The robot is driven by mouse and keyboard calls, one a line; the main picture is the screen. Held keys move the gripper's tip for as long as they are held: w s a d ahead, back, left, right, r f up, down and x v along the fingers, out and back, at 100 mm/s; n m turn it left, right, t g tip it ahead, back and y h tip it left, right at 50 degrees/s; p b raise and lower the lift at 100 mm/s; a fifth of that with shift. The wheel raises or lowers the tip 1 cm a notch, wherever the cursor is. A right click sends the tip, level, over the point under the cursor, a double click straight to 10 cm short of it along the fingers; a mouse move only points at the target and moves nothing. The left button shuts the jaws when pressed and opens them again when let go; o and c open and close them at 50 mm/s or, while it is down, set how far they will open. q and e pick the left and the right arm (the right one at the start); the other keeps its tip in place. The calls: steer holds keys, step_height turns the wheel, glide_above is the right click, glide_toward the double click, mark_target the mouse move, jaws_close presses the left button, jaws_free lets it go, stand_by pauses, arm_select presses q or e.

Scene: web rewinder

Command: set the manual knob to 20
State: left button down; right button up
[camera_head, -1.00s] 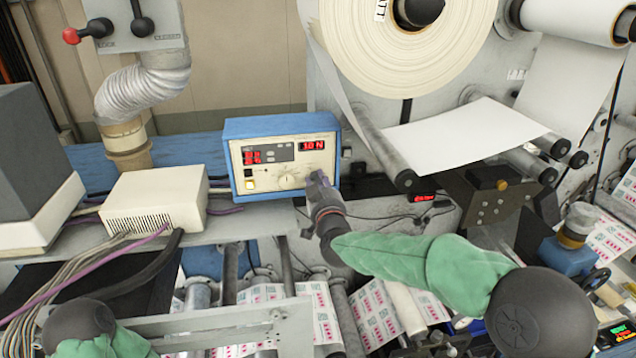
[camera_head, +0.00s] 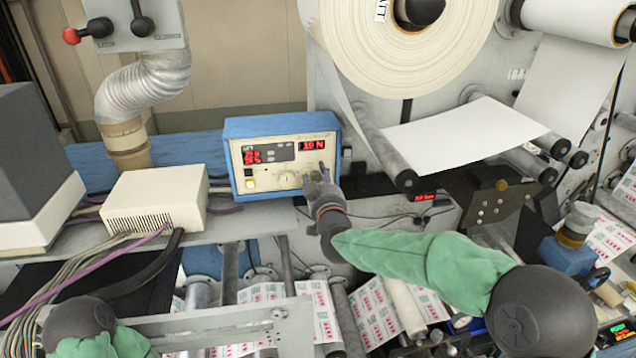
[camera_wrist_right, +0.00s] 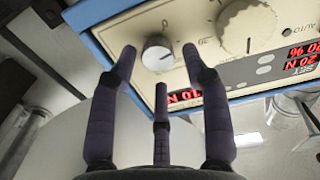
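The blue-framed control box (camera_head: 229,131) stands on the grey shelf, its cream front carrying red displays. A large cream dial (camera_head: 287,180) sits low on that front; it also shows in the right wrist view (camera_wrist_right: 247,27). A smaller silver knob (camera_wrist_right: 157,52) with a pointer line is beside it; my right gripper hides it in the head view. My right gripper (camera_head: 320,172) is at the box's lower right. In the wrist view its fingers (camera_wrist_right: 159,62) are spread, with the silver knob between the tips; contact cannot be told. My left gripper is out of view.
A white vented box (camera_head: 155,200) with cables stands left of the control box. A large paper roll (camera_head: 400,45) and rollers are at upper right. A printed web runs below the shelf. The space in front of the box's left half is clear.

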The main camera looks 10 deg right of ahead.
steer(key=shift+a+f, duration=0.1)
steer(key=shift+f, duration=0.25)
steer(key=shift+s, duration=0.1)
steer(key=shift+s, duration=0.2)
steer(key=s, duration=1.1)
steer(key=shift+s, duration=0.2)
steer(key=w+m, duration=0.5)
steer(key=w, duration=0.1)
steer(key=w+m+b, duration=0.1)
steer(key=w+m, duration=0.5)
steer(key=shift+w+f, duration=0.1)
steer(key=shift+f, duration=0.1)
